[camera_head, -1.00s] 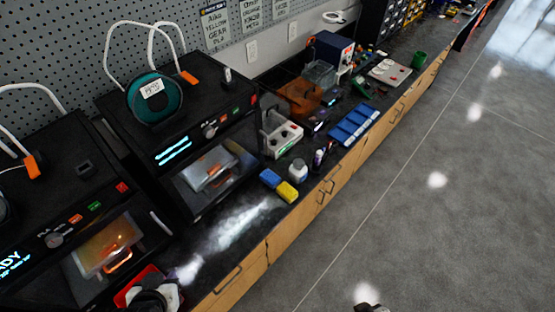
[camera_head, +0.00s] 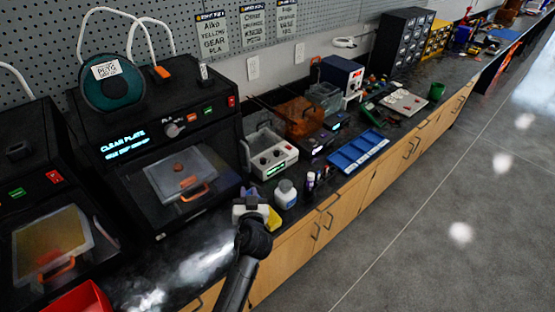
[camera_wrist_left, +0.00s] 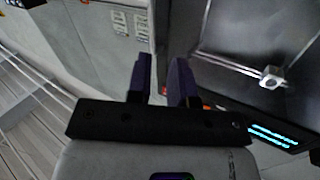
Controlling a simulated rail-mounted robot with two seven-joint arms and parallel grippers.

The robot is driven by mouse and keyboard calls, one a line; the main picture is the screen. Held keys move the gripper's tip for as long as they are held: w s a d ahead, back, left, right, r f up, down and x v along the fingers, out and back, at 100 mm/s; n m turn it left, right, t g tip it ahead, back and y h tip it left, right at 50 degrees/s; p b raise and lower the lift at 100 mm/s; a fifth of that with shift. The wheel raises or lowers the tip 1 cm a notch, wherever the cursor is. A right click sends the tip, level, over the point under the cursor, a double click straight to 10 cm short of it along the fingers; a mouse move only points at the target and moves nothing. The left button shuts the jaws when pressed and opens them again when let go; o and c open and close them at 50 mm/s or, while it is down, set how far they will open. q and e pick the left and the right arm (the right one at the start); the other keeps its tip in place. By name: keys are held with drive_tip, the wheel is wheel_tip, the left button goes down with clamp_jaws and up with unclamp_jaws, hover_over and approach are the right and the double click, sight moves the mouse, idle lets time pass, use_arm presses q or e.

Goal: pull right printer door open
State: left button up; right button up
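The right printer (camera_head: 160,135) is a black box on the bench with a lit display reading "CLEAR PLATE". Its door (camera_head: 160,182) has a clear window and an orange handle (camera_head: 195,192) low on its front, and looks shut. My left gripper (camera_head: 250,204) is in front of the bench, to the right of the door and apart from the handle. In the left wrist view its two dark fingers (camera_wrist_left: 163,82) stand apart with nothing between them. A dark panel with a lit display (camera_wrist_left: 272,136) shows beside them. My right gripper is not in view.
The left printer (camera_head: 30,180) stands beside the right one, with a red bin (camera_head: 80,300) in front. A yellow block (camera_head: 273,220), a white bottle (camera_head: 286,193) and a grey-white device (camera_head: 272,155) are near my left gripper. The floor (camera_head: 430,225) on the right is clear.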

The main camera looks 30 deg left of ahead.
sight(248, 160)
use_arm(q)
drive_tip(key=shift+n+t, duration=0.7)
drive_tip(key=shift+n, duration=0.1)
drive_tip(key=x, duration=0.9)
drive_tip(key=r+x, duration=0.1)
drive_tip(key=x, duration=0.4)
drive_tip(key=shift+w+d, duration=0.15)
drive_tip(key=shift+d, duration=0.15)
clamp_jaws()
